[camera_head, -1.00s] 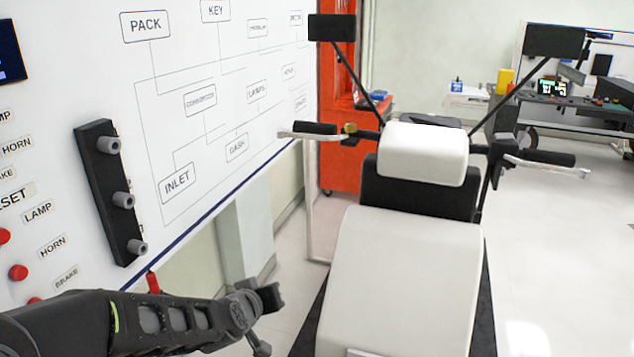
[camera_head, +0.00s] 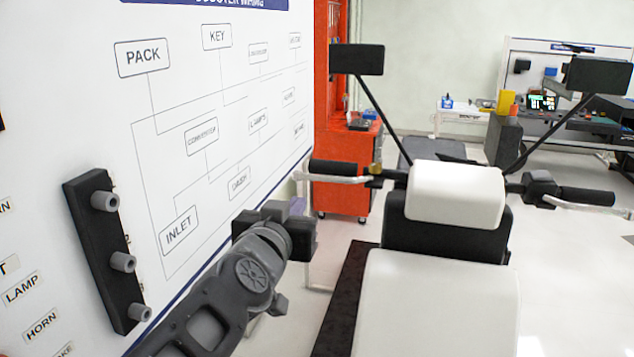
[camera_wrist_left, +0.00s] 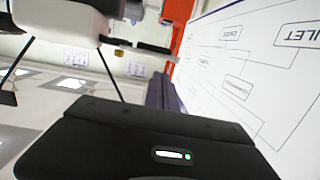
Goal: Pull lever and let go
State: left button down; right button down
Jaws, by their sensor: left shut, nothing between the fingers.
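The scooter's left handlebar has a black grip (camera_head: 338,168) with a pale metal lever (camera_head: 330,178) along it. The right handlebar carries a similar lever (camera_head: 588,205) beside its own black grip (camera_head: 588,195). My left gripper (camera_head: 298,205) is shut and empty. In the head view it appears just below and left of the left lever, apart from it. In the left wrist view the closed fingers (camera_wrist_left: 163,93) point toward the board and orange cabinet, with the handlebar at upper left. My right gripper is out of view.
A white wiring board (camera_head: 215,100) stands close on the left, with a black bar of grey pegs (camera_head: 105,250). The white scooter seat (camera_head: 440,300) and headrest-like block (camera_head: 455,195) fill the middle. An orange cabinet (camera_head: 345,195) stands behind the left handlebar.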

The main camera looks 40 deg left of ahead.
aim_at(309, 175)
pick_arm(q)
jog(key=shift+a, duration=0.15)
jog(key=shift+w, duration=0.2)
jog(key=x, duration=1.3)
jog(key=shift+w+a+f, duration=0.15)
jog(key=shift+w+a, duration=0.1)
jog(key=shift+w, duration=0.05)
jog(key=w+a+p, duration=0.1)
jog(key=w+a, duration=0.1)
jog(key=shift+w+a, duration=0.4)
jog(key=shift+s+r, duration=0.15)
jog(key=shift+r, duration=0.05)
